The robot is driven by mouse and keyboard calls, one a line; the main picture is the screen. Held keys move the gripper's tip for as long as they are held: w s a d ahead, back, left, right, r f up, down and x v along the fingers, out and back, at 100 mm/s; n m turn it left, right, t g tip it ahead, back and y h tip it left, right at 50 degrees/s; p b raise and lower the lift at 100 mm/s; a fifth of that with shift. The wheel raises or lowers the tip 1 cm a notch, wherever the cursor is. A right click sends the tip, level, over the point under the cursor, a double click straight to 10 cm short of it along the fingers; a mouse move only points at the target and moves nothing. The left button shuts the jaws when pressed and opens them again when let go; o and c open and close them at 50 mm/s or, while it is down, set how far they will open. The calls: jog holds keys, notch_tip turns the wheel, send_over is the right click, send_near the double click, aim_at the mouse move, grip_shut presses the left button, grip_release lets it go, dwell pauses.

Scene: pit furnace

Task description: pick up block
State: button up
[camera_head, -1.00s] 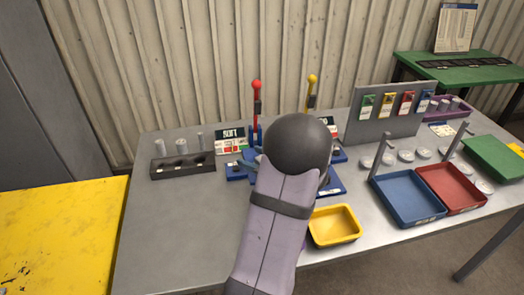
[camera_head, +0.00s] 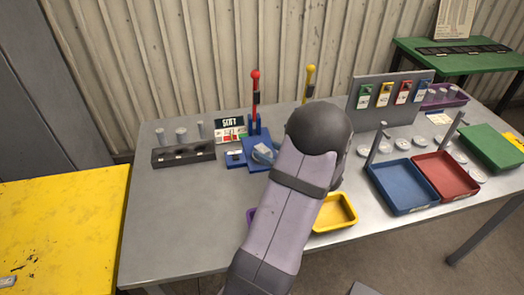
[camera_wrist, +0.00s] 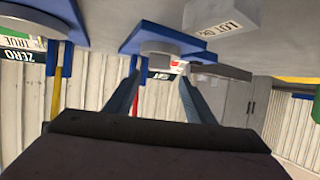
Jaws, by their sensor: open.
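A pale grey block (camera_wrist: 222,17) with "LOT" lettering shows at the top of the wrist view, which looks upside down. It sits on the grey tabletop beside a blue base with a round grey disc. My gripper (camera_wrist: 158,88) is open, its two fingers pointing into the view with nothing between them. The block lies above and to the right of the fingers in the picture, apart from them. In the head view my arm hides the gripper, and I cannot tell where the block is there.
A red lever (camera_head: 255,95) and a yellow lever (camera_head: 309,82) stand upright near the back. A dark rack (camera_head: 183,155) is at left. Yellow (camera_head: 335,226), blue (camera_head: 403,207) and red (camera_head: 447,196) trays are at right.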

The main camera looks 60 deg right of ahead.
aim_at(262, 148)
jog(key=shift+f+p+x, duration=0.25)
jog(key=shift+p+x, duration=0.2)
jog(key=shift+x, duration=2.05)
jog(key=shift+s+d, duration=0.2)
jog(key=shift+c, duration=0.7)
grip_shut()
jog(key=shift+r, duration=0.15)
notch_tip(262, 148, up, 13)
jog(key=p, duration=0.3)
